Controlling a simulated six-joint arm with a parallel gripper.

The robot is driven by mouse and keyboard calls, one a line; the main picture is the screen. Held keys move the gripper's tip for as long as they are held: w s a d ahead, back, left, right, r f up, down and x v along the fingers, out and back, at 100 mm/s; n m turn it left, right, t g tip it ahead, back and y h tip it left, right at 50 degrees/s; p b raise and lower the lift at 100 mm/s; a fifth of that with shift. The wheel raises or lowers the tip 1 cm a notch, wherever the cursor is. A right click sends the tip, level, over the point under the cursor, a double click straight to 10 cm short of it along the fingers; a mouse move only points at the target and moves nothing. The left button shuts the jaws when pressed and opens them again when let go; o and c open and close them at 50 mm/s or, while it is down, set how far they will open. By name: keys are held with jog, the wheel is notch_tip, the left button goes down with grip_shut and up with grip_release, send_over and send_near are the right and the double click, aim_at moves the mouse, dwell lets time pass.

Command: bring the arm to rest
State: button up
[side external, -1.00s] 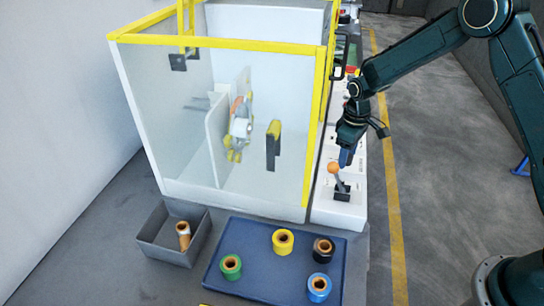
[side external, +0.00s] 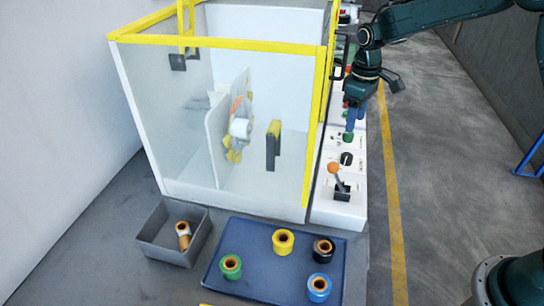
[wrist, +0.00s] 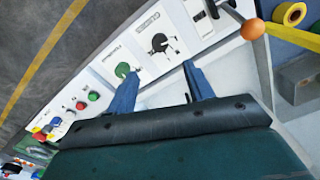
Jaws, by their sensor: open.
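My gripper (side external: 351,119) is raised above the white control panel (side external: 350,211), over its farther part beyond the orange-knobbed lever (side external: 334,169). Its blue fingers point down. In the wrist view my gripper (wrist: 160,74) shows two blue fingers spread apart with nothing between them. The lever's orange knob (wrist: 252,28) is at the upper right there, clear of the fingers. A green knob (wrist: 122,70) and a black knob (wrist: 160,42) show on the panel beyond the fingers.
A yellow-framed clear enclosure (side external: 312,130) stands left of the panel, with a wrapping head (side external: 240,128) inside. A blue tray (side external: 248,285) holds several coloured coils. A grey bin (side external: 160,245) holds one coil (side external: 183,236). The floor (side external: 440,150) right of the panel is open.

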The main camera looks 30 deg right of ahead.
jog(key=shift+r, duration=0.75)
jog(key=s+a+r+m+t, duration=0.2)
jog(key=s+r+t, duration=0.1)
jog(key=s+r, duration=1.1)
jog(key=s+a+f+m+t, duration=0.1)
jog(key=s+m+t, duration=0.1)
jog(key=s, duration=1.5)
jog(key=shift+s+m+t, duration=0.15)
jog(key=shift+m+t, duration=0.15)
jog(key=shift+a, duration=0.1)
